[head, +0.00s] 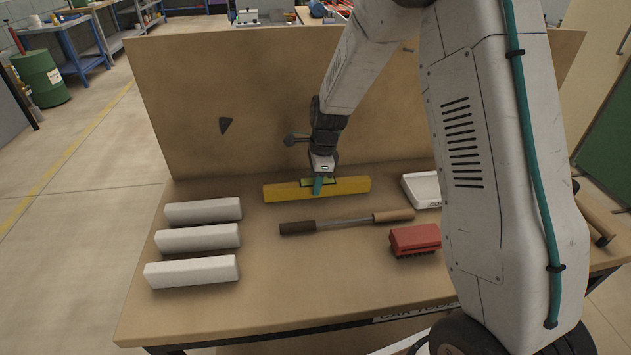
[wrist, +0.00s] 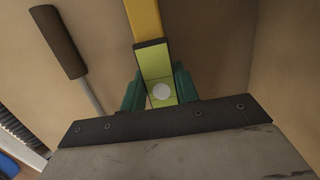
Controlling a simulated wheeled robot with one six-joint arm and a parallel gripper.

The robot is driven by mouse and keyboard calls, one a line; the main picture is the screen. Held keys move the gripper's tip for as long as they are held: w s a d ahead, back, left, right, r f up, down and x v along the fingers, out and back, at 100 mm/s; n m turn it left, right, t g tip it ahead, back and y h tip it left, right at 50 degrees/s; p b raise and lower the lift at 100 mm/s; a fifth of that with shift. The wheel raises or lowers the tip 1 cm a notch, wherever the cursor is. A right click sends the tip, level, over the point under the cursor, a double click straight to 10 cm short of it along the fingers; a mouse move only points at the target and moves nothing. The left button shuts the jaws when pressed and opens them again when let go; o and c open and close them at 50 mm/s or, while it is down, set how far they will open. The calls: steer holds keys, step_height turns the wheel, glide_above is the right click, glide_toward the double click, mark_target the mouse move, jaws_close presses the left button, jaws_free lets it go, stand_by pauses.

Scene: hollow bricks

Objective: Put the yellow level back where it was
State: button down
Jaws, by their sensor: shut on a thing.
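The yellow level (head: 345,186) is a long bar at the back of the table, lying roughly left to right in front of the upright back panel. My gripper (head: 318,186) points down over its middle, with its teal fingers on either side of the bar. In the wrist view the level (wrist: 143,18) runs up out of the frame, and its light green window with a round white spot lies between the fingers of my gripper (wrist: 160,92). The gripper is shut on the level. Whether the level touches the table I cannot tell.
A tool with dark and tan grips (head: 345,222) lies in front of the level. Three white bricks (head: 198,239) lie at left, a red brush (head: 414,238) and a white tray (head: 421,190) at right. The brown back panel (head: 230,90) stands close behind.

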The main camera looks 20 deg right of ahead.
steer(key=shift+f, duration=0.15)
steer(key=c, duration=1)
jaws_free()
steer(key=shift+o, duration=0.2)
steer(key=r, duration=0.5)
steer(key=d+r, duration=0.1)
steer(key=r, duration=0.1)
steer(key=shift+s+d+r, duration=0.1)
steer(key=shift+s+r, duration=0.05)
steer(key=shift+r, duration=0.2)
